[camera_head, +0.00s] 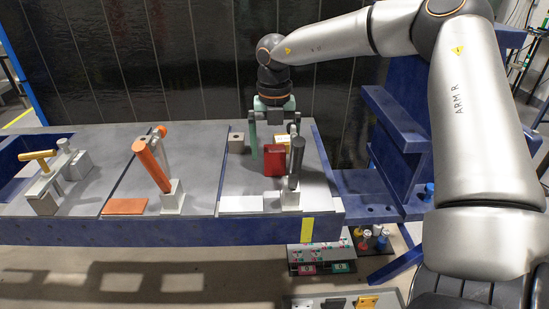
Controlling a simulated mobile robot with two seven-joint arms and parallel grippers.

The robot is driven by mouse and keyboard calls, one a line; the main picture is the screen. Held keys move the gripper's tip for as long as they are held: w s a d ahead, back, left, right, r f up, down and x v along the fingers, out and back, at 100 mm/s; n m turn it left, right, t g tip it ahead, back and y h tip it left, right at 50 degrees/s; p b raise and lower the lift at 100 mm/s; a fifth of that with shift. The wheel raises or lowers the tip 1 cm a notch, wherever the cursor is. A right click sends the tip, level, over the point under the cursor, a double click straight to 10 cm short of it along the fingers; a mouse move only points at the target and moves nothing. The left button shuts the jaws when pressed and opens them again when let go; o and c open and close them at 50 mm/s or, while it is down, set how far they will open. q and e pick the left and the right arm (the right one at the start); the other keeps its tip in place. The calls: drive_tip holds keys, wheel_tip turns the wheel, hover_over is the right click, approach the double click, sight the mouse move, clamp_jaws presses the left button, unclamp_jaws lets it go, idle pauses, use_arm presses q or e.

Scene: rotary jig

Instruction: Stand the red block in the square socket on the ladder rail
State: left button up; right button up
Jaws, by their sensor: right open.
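The red block (274,161) stands on the right-hand grey panel of the bench, left of a black-handled lever. My right gripper (273,143) is open and points down just above and behind the block. Its green left finger hangs beside the block's upper left, and the other finger is partly hidden near the lever. I see no grip on the block; contact cannot be told. A small grey block with a dark hole (236,143) sits left of the gripper. I cannot tell whether it is the square socket, and the ladder rail is not clearly identifiable. My left gripper is not in view.
The black-handled lever (296,163) stands close to the block's right. An orange-handled lever (152,165) and a yellow-handled fixture (39,156) stand farther left. A pale yellow piece (281,139) lies behind the red block.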

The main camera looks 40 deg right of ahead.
drive_tip(key=shift+f, duration=0.45)
clamp_jaws()
idle(0.5)
drive_tip(key=shift+r, duration=0.1)
